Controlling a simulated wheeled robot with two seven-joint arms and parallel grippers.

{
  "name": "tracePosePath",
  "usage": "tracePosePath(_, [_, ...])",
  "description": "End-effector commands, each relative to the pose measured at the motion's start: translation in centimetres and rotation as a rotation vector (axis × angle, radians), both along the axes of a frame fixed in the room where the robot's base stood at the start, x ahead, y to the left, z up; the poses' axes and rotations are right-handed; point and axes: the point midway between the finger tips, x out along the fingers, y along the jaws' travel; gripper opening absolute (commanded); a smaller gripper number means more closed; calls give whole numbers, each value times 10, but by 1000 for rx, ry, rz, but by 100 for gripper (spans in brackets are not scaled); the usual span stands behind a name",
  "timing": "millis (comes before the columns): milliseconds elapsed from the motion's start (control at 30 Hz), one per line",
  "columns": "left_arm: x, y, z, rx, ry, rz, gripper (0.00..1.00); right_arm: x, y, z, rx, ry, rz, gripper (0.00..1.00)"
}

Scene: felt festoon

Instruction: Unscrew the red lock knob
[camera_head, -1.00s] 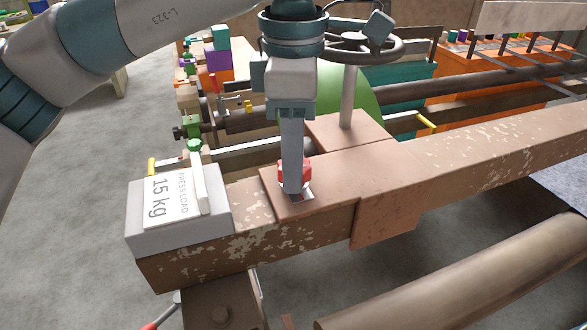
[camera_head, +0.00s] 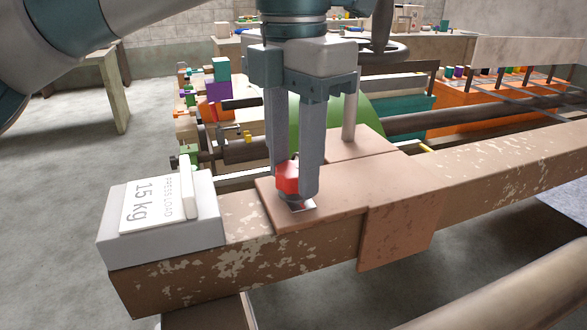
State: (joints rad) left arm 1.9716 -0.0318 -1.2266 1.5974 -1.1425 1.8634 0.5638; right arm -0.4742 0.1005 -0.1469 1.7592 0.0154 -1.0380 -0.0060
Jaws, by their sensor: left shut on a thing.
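The red lock knob (camera_head: 287,178) stands on the flat brown plate (camera_head: 345,192) on top of the beam, over a small pale patch. My left gripper (camera_head: 297,190) points straight down from above and is shut on the knob, with one finger on each side. The fingers hide part of the knob. I cannot tell whether the knob is still in its thread or lifted clear. My right gripper is not in view.
A grey block marked "PRESS LOAD 15 kg" (camera_head: 160,225) sits on the beam's left end. A handwheel (camera_head: 385,45) on a post (camera_head: 349,118) stands behind my gripper. The worn brown beam (camera_head: 490,165) runs off to the right.

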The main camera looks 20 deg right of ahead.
Motion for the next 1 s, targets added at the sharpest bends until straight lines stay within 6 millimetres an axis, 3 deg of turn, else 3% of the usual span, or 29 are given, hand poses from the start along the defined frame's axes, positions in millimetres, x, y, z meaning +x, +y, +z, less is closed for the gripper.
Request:
tracePosePath(500, [0,0,1,-2,-1,32,12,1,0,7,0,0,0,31])
tracePosePath(533, [0,0,1,-2,-1,31,37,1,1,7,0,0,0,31])
tracePosePath(600, [0,0,1,-1,0,31,53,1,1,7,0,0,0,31])
tracePosePath(1000, [0,0,0,0,0,30,53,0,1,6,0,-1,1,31])
